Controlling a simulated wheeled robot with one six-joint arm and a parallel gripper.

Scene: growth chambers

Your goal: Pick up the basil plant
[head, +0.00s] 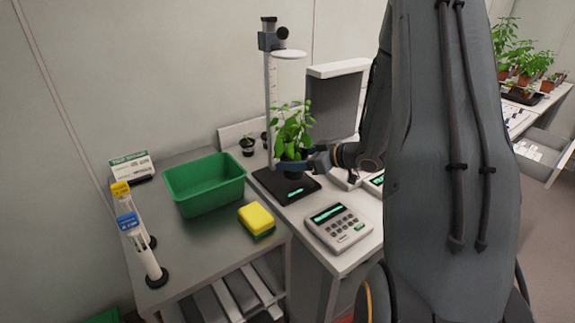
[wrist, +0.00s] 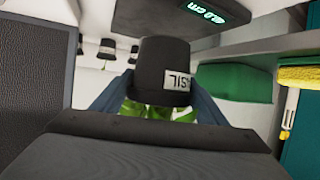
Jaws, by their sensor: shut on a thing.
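The basil plant (head: 293,129) is leafy and green, in a black pot, over the black plate (head: 268,186) of a height gauge in the head view. In the wrist view, the black pot (wrist: 150,66) appears upside down, with a white label partly reading "SIL" and green leaves below it. My gripper (head: 297,166) comes in from the right, its blue-grey fingers shut on the pot from both sides. It also shows in the wrist view (wrist: 158,95). The pot looks upright; I cannot tell whether its base touches the plate.
The gauge's column (head: 270,100) stands close behind the plant. A green bin (head: 205,184), a yellow-green sponge (head: 257,219) and a keypad device (head: 338,228) are nearby. Small dark pots (head: 247,146) stand at the back. Two capped tubes (head: 134,232) stand at left.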

